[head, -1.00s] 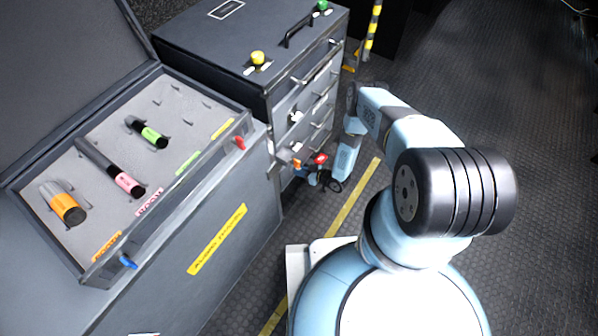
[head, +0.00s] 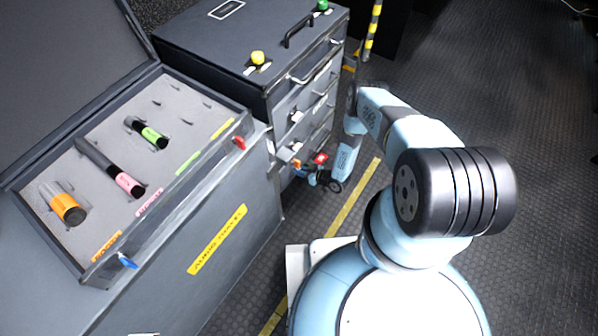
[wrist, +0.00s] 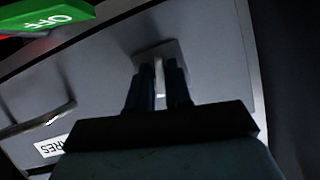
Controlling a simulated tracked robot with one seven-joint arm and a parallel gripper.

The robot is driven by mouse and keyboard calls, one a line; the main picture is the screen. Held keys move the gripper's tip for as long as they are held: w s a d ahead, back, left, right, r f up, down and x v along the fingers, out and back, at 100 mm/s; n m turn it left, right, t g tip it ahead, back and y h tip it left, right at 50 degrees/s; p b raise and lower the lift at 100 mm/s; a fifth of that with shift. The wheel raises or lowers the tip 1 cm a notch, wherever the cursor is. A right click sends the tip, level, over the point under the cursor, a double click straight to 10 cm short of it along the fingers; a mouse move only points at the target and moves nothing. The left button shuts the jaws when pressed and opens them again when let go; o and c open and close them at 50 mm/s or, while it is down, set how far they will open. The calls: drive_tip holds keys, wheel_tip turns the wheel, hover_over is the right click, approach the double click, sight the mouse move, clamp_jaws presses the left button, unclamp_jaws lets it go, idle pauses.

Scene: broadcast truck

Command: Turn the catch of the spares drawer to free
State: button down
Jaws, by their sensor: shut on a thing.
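The spares drawer front (wrist: 105,75) fills much of the wrist view, with a partly hidden white label (wrist: 50,147) ending in "RES". Its catch (wrist: 158,78) is a small pale lever on a square grey plate (wrist: 146,53). My gripper (wrist: 160,68) is shut on the catch, with one dark finger on each side of it. The lever runs up and down in the wrist picture. In the head view my gripper (head: 314,177) is low at the front of the drawer cabinet (head: 212,62); the catch cannot be made out there.
A green "OFF" piece (wrist: 48,15) and a drawer handle (wrist: 45,121) are close by in the wrist view. A red piece (head: 321,158) sticks out just above my gripper. An open case (head: 180,90) with coloured cylinders stands left. Floor to the right is clear.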

drive_tip(key=shift+w+d, duration=0.2)
drive_tip(key=shift+w, duration=0.15)
drive_tip(key=c, duration=1.3)
unclamp_jaws()
drive_tip(key=shift+o, duration=0.3)
drive_tip(key=shift+s+a, duration=0.1)
drive_tip(key=shift+s, duration=0.05)
drive_tip(key=shift+s, duration=0.1)
drive_tip(key=v, duration=1.3)
drive_tip(key=shift+s+d, duration=0.15)
drive_tip(key=shift+d, duration=0.1)
drive_tip(key=shift+r, duration=0.1)
